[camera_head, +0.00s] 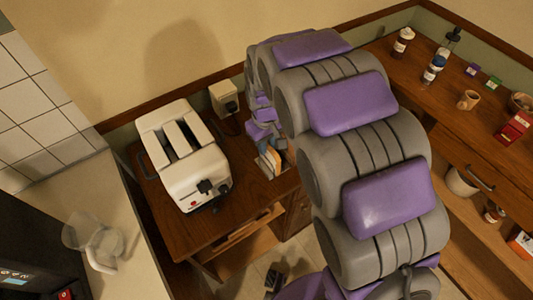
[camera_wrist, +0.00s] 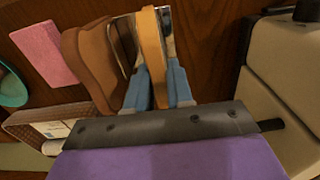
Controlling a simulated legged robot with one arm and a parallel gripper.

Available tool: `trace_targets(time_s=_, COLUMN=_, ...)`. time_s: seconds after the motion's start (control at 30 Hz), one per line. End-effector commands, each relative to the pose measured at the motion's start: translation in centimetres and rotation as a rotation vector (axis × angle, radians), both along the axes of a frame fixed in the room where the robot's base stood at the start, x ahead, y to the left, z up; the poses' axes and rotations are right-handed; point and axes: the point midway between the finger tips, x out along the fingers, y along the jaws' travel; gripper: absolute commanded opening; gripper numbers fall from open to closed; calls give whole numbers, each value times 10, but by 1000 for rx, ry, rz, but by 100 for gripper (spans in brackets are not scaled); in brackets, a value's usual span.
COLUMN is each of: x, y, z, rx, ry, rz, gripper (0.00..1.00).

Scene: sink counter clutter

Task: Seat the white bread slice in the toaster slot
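The toaster (camera_head: 188,155) is white with slots on top and a dark lever at its front. It stands on the wooden counter, and its pale side shows at the right of the wrist view (camera_wrist: 285,80). My gripper (camera_wrist: 150,65) has blue fingers on both sides of an upright slice with a tan crust (camera_wrist: 151,45), seen edge-on, which I take for the white bread slice. The fingers are close against it; I cannot tell whether they press on it. Browner slices (camera_wrist: 93,60) stand just to the left. In the head view my gripper (camera_head: 268,145) is partly hidden by my arm.
A pink block (camera_wrist: 44,52), a teal round item (camera_wrist: 10,88) and a woven basket (camera_wrist: 28,125) lie left of the slices. A small beige box (camera_head: 224,98) stands behind the toaster. Jars and boxes stand on the right counter (camera_head: 440,95). A clear jug (camera_head: 93,240) is at lower left.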

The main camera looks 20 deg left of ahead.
Motion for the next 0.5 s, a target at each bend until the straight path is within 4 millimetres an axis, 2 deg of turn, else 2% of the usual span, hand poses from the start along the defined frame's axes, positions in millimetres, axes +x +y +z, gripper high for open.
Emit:
trace_targets(time_s=0.03, x=0, y=-1, z=0, rx=1, ry=0, rz=-1, gripper=16)
trace_targets(time_s=0.2, x=0, y=-7, z=1, rx=6, ry=1, rz=-1, gripper=0)
trace_targets(time_s=0.5, x=0, y=0, z=0, rx=0, ry=0, rz=0, gripper=0)
